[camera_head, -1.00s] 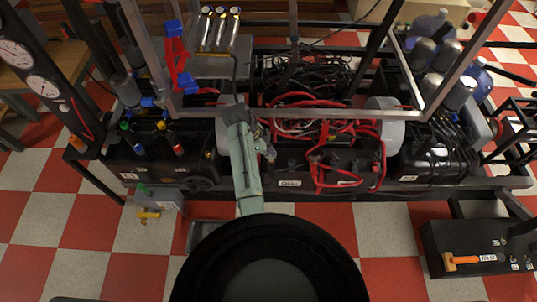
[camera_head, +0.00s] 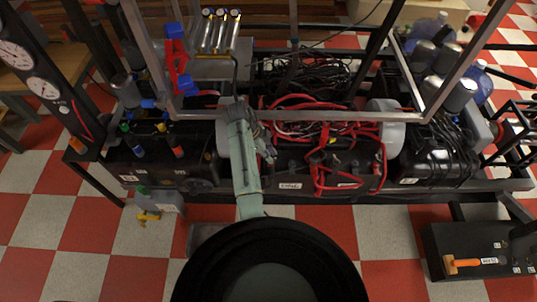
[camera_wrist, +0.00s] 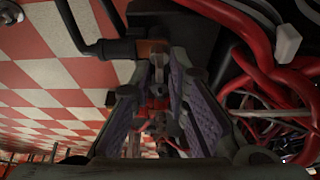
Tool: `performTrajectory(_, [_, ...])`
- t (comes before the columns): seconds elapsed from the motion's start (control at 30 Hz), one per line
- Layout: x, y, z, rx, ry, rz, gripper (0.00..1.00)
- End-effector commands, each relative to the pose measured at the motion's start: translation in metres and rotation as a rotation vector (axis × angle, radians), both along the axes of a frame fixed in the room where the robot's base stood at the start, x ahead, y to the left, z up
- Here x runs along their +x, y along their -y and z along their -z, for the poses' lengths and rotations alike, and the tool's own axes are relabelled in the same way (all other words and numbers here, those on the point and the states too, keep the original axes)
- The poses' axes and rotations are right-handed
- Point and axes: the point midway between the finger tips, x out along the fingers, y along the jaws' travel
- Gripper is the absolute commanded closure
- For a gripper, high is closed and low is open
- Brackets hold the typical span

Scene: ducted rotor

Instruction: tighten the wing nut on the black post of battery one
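Battery one (camera_head: 290,186) is a dark box with a white label, which appears to read ONE, at the front of the bench's middle. Red cables lie over its top. My gripper (camera_head: 264,143) is over its left part, at the end of my grey-green arm. In the wrist view my gripper (camera_wrist: 160,72) has two fingers with purple pads standing apart. A small grey piece, possibly the wing nut (camera_wrist: 158,64), shows between the fingertips, in front of an orange-brown block. I cannot tell whether the pads touch it. The black post itself is not clearly visible.
Thick red cables (camera_wrist: 255,60) run close by the right finger. A black cable or bar (camera_wrist: 95,48) passes at the upper left. A metal frame (camera_head: 300,114) crosses above the bench.

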Motion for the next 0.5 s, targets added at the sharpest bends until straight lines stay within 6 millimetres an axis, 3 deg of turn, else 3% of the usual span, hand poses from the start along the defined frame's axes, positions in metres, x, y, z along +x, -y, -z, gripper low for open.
performTrajectory(0.13, [-0.0006,0.0001,0.0014,0.000,-0.001,-0.001,0.73])
performTrajectory(0.5, [-0.0001,-0.0021,-0.0030,0.001,-0.001,-0.002,0.73])
